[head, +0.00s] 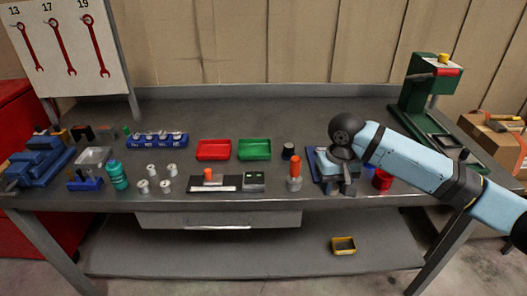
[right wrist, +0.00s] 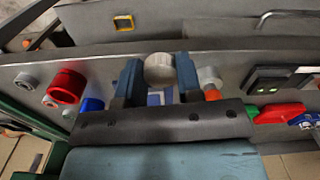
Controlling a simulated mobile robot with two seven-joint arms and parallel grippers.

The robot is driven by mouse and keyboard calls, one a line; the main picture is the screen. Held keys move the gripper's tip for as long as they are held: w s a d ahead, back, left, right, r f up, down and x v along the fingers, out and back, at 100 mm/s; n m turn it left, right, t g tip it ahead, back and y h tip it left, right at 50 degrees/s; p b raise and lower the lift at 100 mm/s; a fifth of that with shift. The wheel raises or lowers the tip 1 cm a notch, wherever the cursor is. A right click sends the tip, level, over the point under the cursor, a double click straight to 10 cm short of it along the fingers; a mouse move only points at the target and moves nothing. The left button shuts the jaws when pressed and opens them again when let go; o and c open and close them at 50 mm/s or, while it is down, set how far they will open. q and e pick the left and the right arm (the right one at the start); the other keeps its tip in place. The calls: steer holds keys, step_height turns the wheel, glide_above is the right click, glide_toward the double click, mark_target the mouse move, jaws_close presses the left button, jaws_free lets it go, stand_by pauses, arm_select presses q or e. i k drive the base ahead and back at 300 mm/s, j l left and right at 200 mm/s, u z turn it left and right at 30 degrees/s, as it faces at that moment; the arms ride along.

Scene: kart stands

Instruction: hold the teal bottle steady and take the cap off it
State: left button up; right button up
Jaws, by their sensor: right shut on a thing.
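The teal bottle (head: 117,176) stands upright near the left front of the bench, beside a small blue holder. Its top looks teal too; I cannot make out a separate cap. My right gripper (head: 347,187) is far to the right of the bottle, low over the bench at the right, pointing down. In the right wrist view my right gripper (right wrist: 159,78) is shut on a round light grey piece (right wrist: 160,68) between its blue fingers. In the head view my arm hides most of that piece. My left gripper does not show.
A red tray (head: 213,150) and a green tray (head: 254,149) lie mid-bench. Several pale spools (head: 152,170) stand right of the bottle. A blue vise (head: 40,160) is far left, a green press (head: 420,97) at right. A red cylinder (head: 382,180) stands close to my right gripper.

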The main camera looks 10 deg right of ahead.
mark_target(114, 169)
steer(key=u, duration=1.2)
steer(key=l+u, duration=0.15)
steer(key=l, duration=0.25)
steer(key=i+l+u, duration=0.1)
steer(key=l, duration=0.8)
steer(key=i+l, duration=0.1)
steer(key=l, duration=0.4)
